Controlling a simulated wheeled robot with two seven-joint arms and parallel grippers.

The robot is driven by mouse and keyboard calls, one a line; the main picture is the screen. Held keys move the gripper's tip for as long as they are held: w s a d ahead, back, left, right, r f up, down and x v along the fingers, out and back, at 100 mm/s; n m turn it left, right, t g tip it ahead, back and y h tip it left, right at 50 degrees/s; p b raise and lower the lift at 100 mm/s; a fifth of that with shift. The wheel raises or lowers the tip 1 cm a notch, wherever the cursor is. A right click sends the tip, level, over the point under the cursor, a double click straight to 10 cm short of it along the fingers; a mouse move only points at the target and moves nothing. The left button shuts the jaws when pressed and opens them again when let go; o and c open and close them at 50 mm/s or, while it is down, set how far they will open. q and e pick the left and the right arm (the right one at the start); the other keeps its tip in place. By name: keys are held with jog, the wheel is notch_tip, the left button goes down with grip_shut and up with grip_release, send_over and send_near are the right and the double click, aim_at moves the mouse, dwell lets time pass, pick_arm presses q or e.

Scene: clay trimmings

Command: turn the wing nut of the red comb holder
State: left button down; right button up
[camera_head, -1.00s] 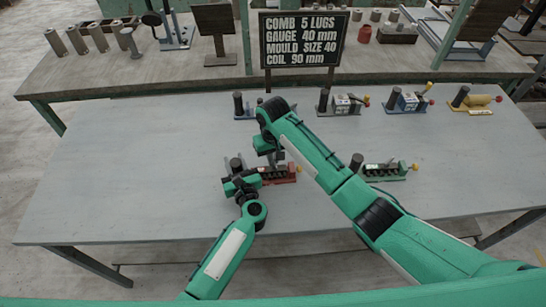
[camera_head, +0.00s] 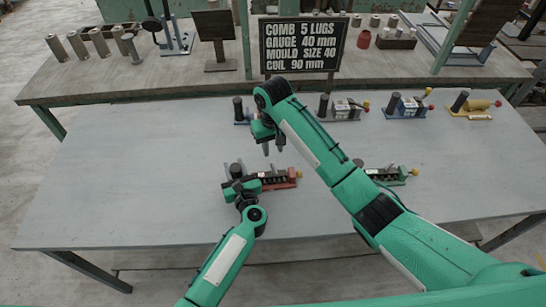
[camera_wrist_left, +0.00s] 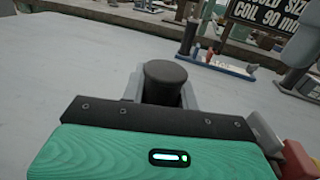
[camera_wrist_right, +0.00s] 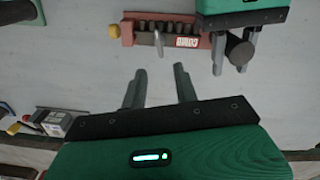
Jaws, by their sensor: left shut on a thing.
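The red comb holder (camera_head: 286,179) lies on the grey table and also shows in the right wrist view (camera_wrist_right: 200,41), with dark comb slots and a yellow knob at one end. My left gripper (camera_head: 236,172) is shut on the dark round post (camera_wrist_left: 165,78) at the holder's other end; the post stands between its fingers. My right gripper (camera_wrist_right: 157,80) is open and empty, beyond the holder and apart from it. A small grey upright piece (camera_wrist_right: 158,44) shows at the holder's near edge; I cannot tell whether it is the wing nut.
A green holder (camera_head: 387,175) stands to the right. Blue (camera_head: 408,105) and yellow (camera_head: 474,104) holders stand along the table's back. A black sign (camera_head: 303,45) stands behind, before a second table with metal cylinders (camera_head: 100,42). The front of the table is clear.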

jog(key=shift+r, duration=2.1)
pick_arm(q)
jog(key=c, duration=1)
grip_release()
